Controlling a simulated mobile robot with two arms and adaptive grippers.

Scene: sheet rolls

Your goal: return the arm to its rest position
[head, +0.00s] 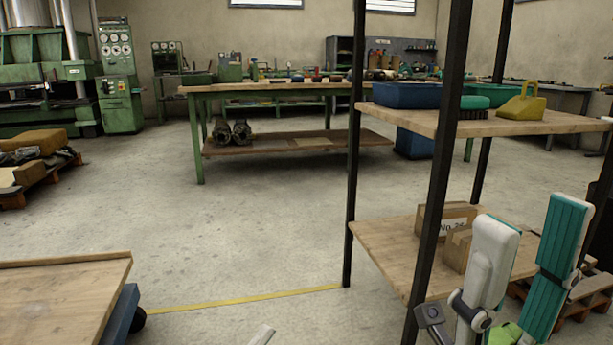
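My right gripper (533,218) is in the lower right of the head view, with its fingers pointing up. One finger is white and the other shows a ribbed teal pad. There is a clear gap between them and nothing is held there. The gripper shows in front of the dark-framed shelf rack (440,190). A small pale tip (262,336) shows at the bottom edge, which looks like part of my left gripper. The rest of it is out of view, so its opening cannot be told.
The rack holds cardboard boxes (458,216) low, and a blue bin (402,95) and a yellow container (522,104) higher. A wooden-topped cart (60,300) stands at lower left. A green workbench (290,88) stands behind. The floor between is clear.

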